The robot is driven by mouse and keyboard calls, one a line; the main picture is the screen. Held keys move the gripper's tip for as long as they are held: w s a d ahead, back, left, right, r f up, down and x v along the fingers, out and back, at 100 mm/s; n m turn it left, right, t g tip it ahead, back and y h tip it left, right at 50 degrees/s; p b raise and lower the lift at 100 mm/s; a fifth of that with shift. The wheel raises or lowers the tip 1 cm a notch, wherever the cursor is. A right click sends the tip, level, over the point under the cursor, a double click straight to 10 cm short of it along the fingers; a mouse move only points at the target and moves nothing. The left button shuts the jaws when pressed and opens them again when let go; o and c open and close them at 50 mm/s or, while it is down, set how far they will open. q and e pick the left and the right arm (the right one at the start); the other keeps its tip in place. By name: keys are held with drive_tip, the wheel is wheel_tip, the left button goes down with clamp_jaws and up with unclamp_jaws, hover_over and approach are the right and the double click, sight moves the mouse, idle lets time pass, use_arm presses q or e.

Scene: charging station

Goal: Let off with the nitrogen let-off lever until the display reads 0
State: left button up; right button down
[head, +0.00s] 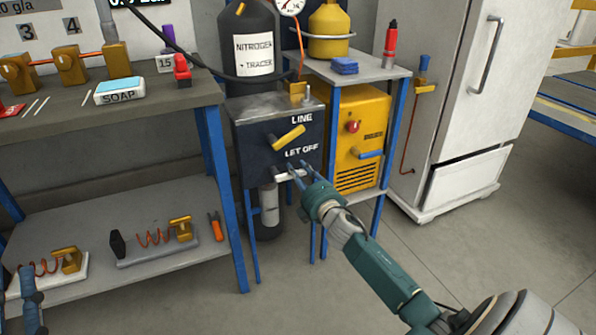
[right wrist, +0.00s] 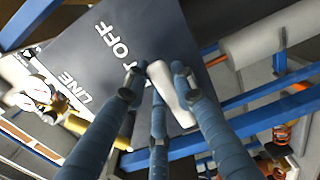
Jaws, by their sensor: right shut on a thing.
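The dark panel box (head: 258,150) carries a yellow LINE lever (head: 289,138) and, below the words LET OFF, a pale let-off lever (head: 283,176). My right gripper (head: 299,170) is shut on the let-off lever. In the right wrist view, the pale lever (right wrist: 168,86) lies between the blue fingers (right wrist: 158,78). A display readout (head: 138,3) is cut off at the top edge, and its full figure cannot be read. Part of my left gripper (head: 30,282) shows at the lower left edge, and its opening cannot be made out.
The nitrogen bottle (head: 253,30) stands behind the box, with a gauge (head: 290,6) beside it. A yellow machine (head: 362,125) sits right of the box on a blue-legged stand. A workbench (head: 150,112) with a lower shelf is at left. Open floor (head: 440,260) lies at right.

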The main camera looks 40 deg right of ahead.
idle(0.4)
drive_tip(key=c, duration=1.4)
unclamp_jaws()
drive_tip(key=shift+d+f, duration=0.1)
drive_tip(key=v, duration=1.2)
